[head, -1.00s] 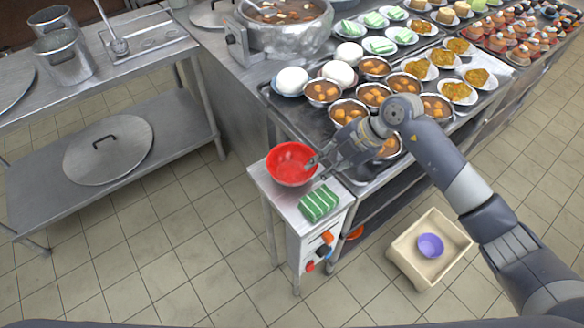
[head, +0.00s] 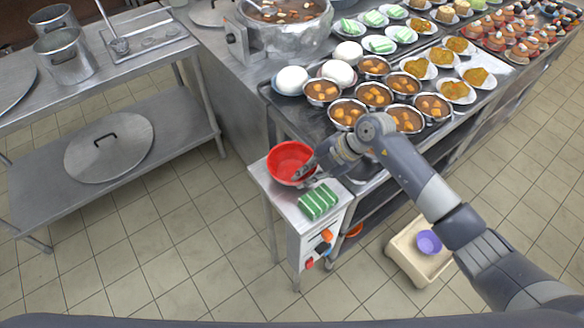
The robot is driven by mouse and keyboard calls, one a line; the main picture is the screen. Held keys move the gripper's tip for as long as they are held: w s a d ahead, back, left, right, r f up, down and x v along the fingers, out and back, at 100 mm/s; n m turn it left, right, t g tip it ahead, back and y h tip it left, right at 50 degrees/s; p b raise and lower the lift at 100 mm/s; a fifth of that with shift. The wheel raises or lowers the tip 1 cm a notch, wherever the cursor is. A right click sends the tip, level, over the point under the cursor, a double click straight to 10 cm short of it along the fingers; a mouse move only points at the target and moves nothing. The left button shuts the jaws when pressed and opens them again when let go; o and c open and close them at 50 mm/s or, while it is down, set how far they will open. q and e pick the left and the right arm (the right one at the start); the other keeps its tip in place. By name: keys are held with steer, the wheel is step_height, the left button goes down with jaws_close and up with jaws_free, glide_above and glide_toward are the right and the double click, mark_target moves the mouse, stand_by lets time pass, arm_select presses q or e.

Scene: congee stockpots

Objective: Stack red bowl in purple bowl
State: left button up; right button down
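The red bowl (head: 287,158) stands upright on the small metal side table (head: 284,206), left of the counter. My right gripper (head: 305,175) is at the right rim of the red bowl, its fingers close to or over the rim. I cannot tell whether the fingers grip the rim. The purple bowl (head: 428,242) sits inside a cream bin (head: 404,258) on the floor at the lower right, partly beside my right arm. My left gripper is not in view.
A green striped cloth (head: 318,202) lies on the side table in front of the bowl. The counter behind holds several bowls of stew (head: 347,113), white buns (head: 291,80) and a large pot (head: 284,30). The tiled floor on the left is open.

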steer(key=shift+r, duration=0.1)
steer(key=shift+r, duration=0.35)
step_height(320, 180, up, 3)
steer(key=shift+w+f+b, duration=0.1)
steer(key=shift+b, duration=0.5)
steer(key=s+d+r+b, duration=0.1)
steer(key=s+d+b, duration=0.1)
steer(key=s+d, duration=0.7)
steer(key=s, duration=0.4)
steer(key=shift+r+b, duration=0.25)
steer(key=shift+b, duration=0.1)
steer(key=shift+s, duration=0.15)
